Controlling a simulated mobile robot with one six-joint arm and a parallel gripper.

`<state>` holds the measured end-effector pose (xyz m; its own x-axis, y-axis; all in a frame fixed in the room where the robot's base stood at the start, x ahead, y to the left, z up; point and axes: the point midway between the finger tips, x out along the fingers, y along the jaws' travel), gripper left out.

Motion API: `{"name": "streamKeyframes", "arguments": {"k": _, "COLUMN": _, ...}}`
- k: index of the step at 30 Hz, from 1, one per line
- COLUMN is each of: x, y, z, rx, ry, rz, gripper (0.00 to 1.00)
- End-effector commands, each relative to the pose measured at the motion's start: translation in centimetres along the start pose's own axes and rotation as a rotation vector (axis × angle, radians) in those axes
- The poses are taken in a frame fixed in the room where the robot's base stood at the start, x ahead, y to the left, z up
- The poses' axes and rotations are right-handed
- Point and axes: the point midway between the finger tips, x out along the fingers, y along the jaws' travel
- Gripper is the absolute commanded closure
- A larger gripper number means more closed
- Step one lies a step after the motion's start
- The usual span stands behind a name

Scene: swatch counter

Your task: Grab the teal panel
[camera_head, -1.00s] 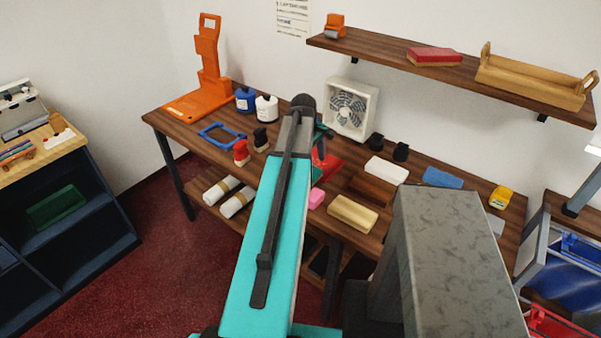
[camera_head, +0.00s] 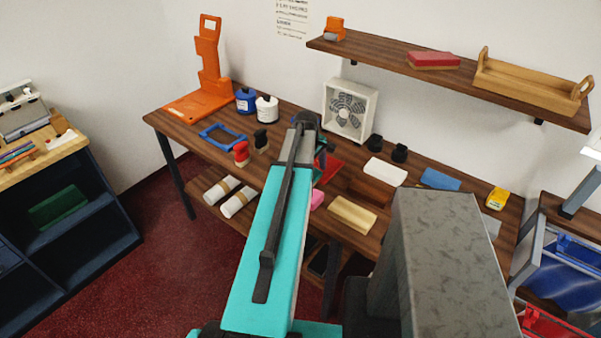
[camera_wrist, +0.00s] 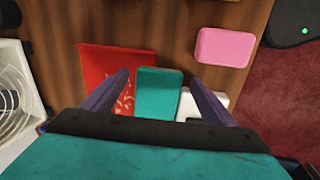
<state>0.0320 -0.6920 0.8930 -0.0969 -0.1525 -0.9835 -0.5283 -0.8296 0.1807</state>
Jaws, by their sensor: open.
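The teal panel (camera_wrist: 158,90) lies on the wooden counter in the wrist view, a small flat rectangle. My gripper (camera_wrist: 160,78) is open, with one dark finger on the left side of the panel and one on the right. I cannot tell whether the fingers touch it or how far above it they are. The near part of the panel is hidden by my gripper body. In the head view my arm hides most of the gripper, and I cannot make out the panel surely.
A red patterned panel (camera_wrist: 98,64) lies left of the teal one, and a white piece (camera_wrist: 184,106) lies close on its right. A pink block (camera_wrist: 225,47) is farther right. A fan (camera_head: 350,110) stands behind. Bare wood shows beyond the panel.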

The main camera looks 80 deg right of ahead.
Motion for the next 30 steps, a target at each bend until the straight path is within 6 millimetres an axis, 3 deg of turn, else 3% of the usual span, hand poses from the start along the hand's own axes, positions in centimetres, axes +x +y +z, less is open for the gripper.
{"name": "streamKeyframes", "arguments": {"k": 20, "x": 0.48, "y": -0.04, "z": -0.02, "rx": 0.000, "ry": 0.000, "rz": 0.000, "gripper": 0.20}}
{"name": "streamKeyframes", "arguments": {"k": 28, "x": 0.48, "y": -0.06, "z": -0.03, "rx": 0.000, "ry": 0.000, "rz": 0.000, "gripper": 0.64}}
{"name": "streamKeyframes", "arguments": {"k": 30, "x": 0.46, "y": -0.05, "z": -0.04, "rx": 0.000, "ry": 0.000, "rz": 0.000, "gripper": 0.68}}
